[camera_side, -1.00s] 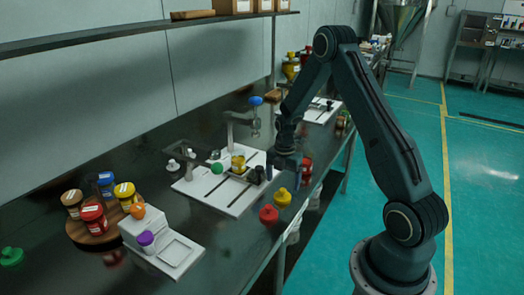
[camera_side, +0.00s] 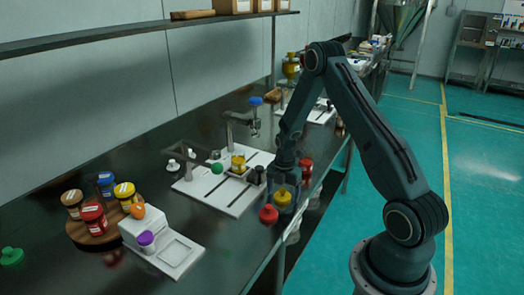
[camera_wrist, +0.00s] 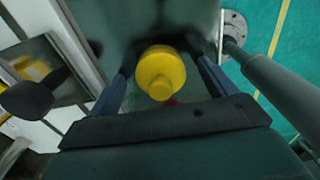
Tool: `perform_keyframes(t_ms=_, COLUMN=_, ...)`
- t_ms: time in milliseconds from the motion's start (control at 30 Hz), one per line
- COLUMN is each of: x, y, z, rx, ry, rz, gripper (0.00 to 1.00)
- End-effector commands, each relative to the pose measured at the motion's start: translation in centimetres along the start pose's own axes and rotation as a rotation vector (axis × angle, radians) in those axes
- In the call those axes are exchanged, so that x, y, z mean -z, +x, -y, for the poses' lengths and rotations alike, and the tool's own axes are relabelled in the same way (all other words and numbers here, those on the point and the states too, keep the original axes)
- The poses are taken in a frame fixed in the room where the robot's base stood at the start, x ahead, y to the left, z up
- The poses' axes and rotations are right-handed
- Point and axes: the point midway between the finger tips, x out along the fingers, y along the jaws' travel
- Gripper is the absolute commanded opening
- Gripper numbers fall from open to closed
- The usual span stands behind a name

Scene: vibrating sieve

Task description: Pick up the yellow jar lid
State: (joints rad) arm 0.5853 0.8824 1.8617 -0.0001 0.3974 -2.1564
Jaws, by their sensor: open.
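The yellow jar lid (camera_side: 283,197) lies near the front edge of the dark bench, with a round knob on top. In the wrist view the yellow lid (camera_wrist: 160,72) sits between the two fingers, with dark bench around it. My gripper (camera_side: 285,188) points down over it in the side view, and its fingers stand on either side of the lid. The gripper (camera_wrist: 160,85) is open, and I see a gap between each finger and the lid. The fingers partly cover the lid in the side view.
A red lid (camera_side: 268,214) lies close to the left of the yellow one. A red jar (camera_side: 305,169) stands behind. A white station (camera_side: 235,208) with dark slots is to the left. A wooden round tray (camera_side: 82,235) holds several jars. The bench edge is close on the right.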

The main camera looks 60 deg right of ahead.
Motion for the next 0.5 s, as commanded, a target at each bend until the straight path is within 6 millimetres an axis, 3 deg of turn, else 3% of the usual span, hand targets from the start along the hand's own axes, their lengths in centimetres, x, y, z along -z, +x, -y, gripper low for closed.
perform_keyframes(t_ms=400, x=0.00, y=-0.04, z=-0.01, rx=0.000, ry=0.000, rz=0.000, gripper=0.84)
perform_keyframes(t_ms=500, x=0.00, y=-0.04, z=-0.01, rx=0.000, ry=0.000, rz=0.000, gripper=0.66)
